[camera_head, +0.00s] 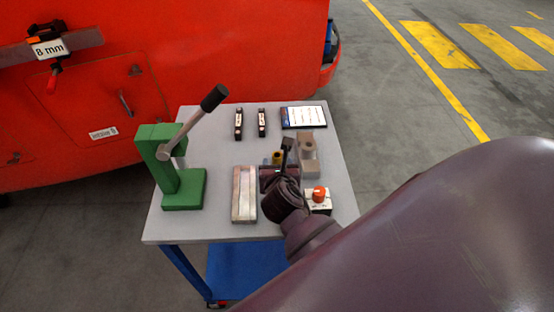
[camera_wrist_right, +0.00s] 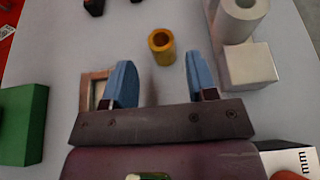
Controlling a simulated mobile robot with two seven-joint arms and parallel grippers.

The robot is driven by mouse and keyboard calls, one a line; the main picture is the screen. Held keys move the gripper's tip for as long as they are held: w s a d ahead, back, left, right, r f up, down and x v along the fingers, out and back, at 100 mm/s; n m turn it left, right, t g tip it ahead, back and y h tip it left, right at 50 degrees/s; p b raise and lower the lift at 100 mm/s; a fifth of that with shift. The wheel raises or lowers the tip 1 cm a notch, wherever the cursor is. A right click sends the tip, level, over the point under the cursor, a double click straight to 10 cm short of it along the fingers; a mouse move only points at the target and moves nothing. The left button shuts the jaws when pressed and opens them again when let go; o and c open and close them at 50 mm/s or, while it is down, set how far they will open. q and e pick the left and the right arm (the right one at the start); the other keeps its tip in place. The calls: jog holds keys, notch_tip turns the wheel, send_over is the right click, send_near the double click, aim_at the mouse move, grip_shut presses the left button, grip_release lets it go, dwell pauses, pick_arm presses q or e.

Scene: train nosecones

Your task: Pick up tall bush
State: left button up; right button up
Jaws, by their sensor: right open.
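A small yellow, hollow bush (camera_head: 277,157) stands on the grey table top, partly hidden by my right gripper in the head view. In the right wrist view the bush (camera_wrist_right: 162,45) shows its open round top. It stands beyond and between the lines of the two blue fingertips, apart from both. My right gripper (camera_wrist_right: 158,72) is open and empty, close above the table. In the head view the right gripper (camera_head: 283,165) is dark, and its fingers are hard to make out. My left gripper is not in view.
A metal fixture with a grey ring (camera_head: 309,150) stands just right of the bush. A green lever press (camera_head: 183,188), a pale slotted tray (camera_head: 244,195), an orange-knobbed box (camera_head: 319,199), two black clips and a tablet (camera_head: 304,117) share the table (camera_head: 215,225). A red train body (camera_head: 200,50) stands behind.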

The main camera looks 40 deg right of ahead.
aim_at(276, 160)
jog(key=x, duration=0.5)
jog(key=shift+a+f+b, duration=0.15)
jog(key=shift+b, duration=0.2)
jog(key=c, duration=0.8)
